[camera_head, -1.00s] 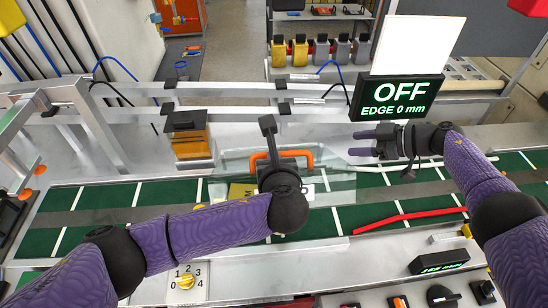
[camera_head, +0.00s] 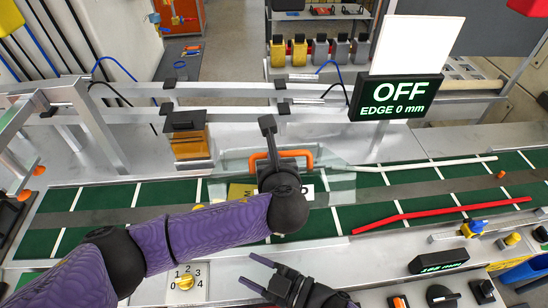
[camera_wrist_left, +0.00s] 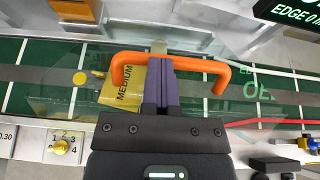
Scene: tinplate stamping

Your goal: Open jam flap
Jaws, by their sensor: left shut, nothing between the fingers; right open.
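The clear jam flap (camera_head: 340,183) lies over the green belt, with an orange handle (camera_head: 305,156). The orange handle (camera_wrist_left: 200,64) also shows in the left wrist view, above a yellow card marked MEDIUM (camera_wrist_left: 123,88). My left gripper (camera_wrist_left: 160,62) is shut and empty, its fingers crossing the middle of the handle in that view; I cannot tell whether they touch it. In the head view my left wrist hides most of these fingers. My right gripper (camera_head: 258,273) is open and empty at the front, over the grey machine edge, well apart from the flap.
A display (camera_head: 395,98) reads OFF, EDGE 0 mm. A red rod (camera_head: 440,214) and a white rod (camera_head: 430,163) lie on the belt at the right. A numbered yellow knob (camera_head: 185,282) is at the front left. An orange block (camera_head: 190,146) stands behind the belt.

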